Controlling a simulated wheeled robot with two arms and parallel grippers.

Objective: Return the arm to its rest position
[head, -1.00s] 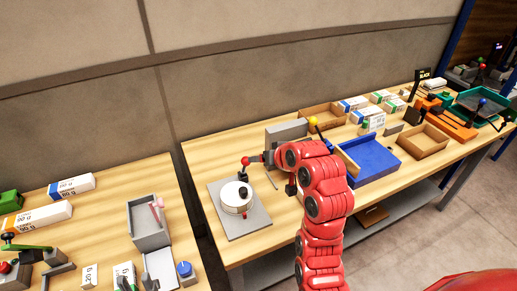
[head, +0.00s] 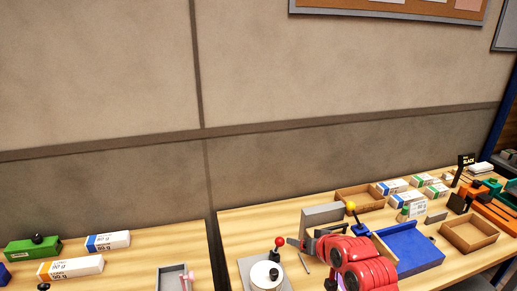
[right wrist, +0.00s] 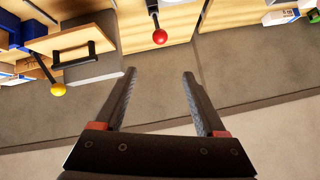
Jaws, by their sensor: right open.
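My red right arm (head: 362,262) comes in from the bottom of the head view. Its gripper (head: 296,243) is just right of a red ball knob (head: 279,241). In the right wrist view my right gripper (right wrist: 159,78) is open, with nothing between its fingers. The red knob (right wrist: 159,36) there lies beyond the fingertips, apart from them. My left gripper is in neither view.
A round white device (head: 265,275) stands beside the red knob. A grey block (head: 322,217), yellow knob (head: 351,206), blue tray (head: 415,250) and wooden trays (head: 470,235) are on the right table. Reams (head: 70,267) lie on the left table.

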